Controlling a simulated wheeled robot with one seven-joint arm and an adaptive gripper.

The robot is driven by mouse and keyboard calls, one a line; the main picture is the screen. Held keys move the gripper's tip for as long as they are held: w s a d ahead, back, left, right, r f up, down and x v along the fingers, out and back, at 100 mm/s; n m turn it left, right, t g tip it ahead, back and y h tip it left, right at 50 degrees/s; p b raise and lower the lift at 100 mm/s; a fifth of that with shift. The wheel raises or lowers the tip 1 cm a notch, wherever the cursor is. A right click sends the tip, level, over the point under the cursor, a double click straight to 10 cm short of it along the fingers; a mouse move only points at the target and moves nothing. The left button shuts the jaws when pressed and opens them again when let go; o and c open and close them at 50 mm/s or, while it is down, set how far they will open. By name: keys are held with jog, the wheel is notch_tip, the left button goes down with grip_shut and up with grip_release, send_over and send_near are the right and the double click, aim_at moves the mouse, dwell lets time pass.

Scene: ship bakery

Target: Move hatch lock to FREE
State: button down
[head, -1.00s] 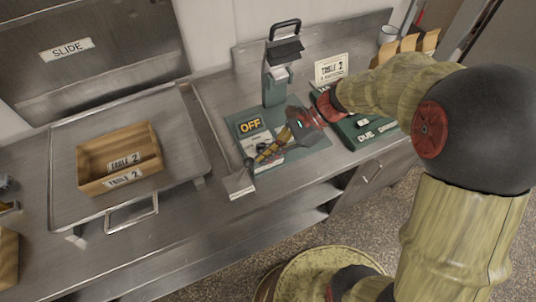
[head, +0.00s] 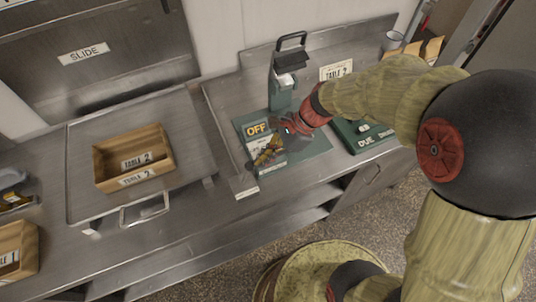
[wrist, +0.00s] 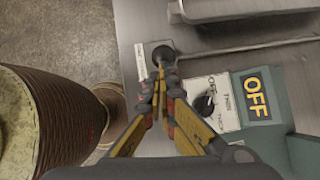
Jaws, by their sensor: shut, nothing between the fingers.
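A small plate (head: 243,187) lies at the counter's front edge, left of the green panel. In the wrist view a black round knob (wrist: 163,54) stands on this pale labelled plate (wrist: 143,60); it may be the hatch lock. Its lettering is too small to read, so I cannot tell its setting. My gripper (head: 264,158) is low over the front of the green panel. In the wrist view my gripper (wrist: 161,76) has its yellow-and-dark fingers closed together, empty, with the tips right at the knob. I cannot tell whether they touch it.
A yellow OFF display (head: 257,129) and a dark dial (wrist: 206,103) on a white label are on the green panel. A wooden TABLE 2 box (head: 104,174) sits on the metal tray at left, below the SLIDE hatch (head: 84,52). A green DUE board (head: 362,141) is at right.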

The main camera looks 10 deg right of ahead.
aim_at(252, 167)
jog(key=shift+s+a+r+t+h+p, duration=0.25)
jog(key=shift+a+r+h+p, duration=0.35)
jog(key=shift+p, duration=1.1)
jog(key=shift+s+a+r+t+h+p, duration=0.15)
jog(key=shift+s+a+r+h+p, duration=0.35)
jog(key=shift+p, duration=1.15)
jog(key=s+a+h+p, duration=0.1)
jog(key=a+h+p, duration=0.2)
jog(key=a+p, duration=0.4)
jog(key=shift+f+t+p, duration=0.15)
jog(key=shift+t+p, duration=0.25)
jog(key=shift+p, duration=3.55)
jog(key=shift+s, duration=0.1)
